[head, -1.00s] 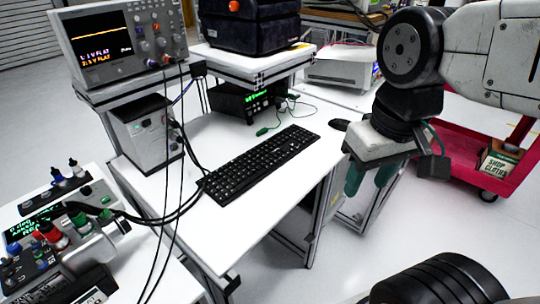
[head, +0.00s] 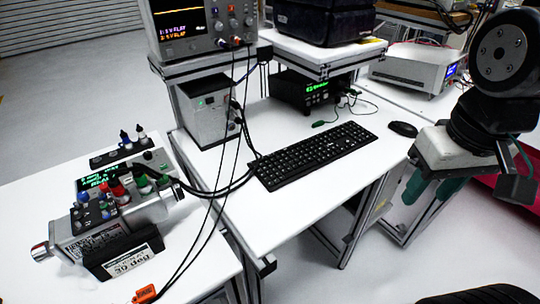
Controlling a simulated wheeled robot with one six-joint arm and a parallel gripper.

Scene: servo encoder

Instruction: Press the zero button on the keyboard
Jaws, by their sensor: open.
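The black keyboard (head: 316,156) lies on the white desk, slanting up to the right. Its single keys, the zero button among them, are too small to tell apart. My gripper (head: 431,190) has two green fingers that point down. It is open and empty, in front of and to the right of the desk's right edge, apart from the keyboard.
A black mouse (head: 403,129) lies right of the keyboard. Black cables (head: 236,184) hang at the desk's left. An oscilloscope (head: 205,24), a grey box (head: 207,110) and a black unit (head: 305,90) stand behind. The white desk's front (head: 290,210) is clear.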

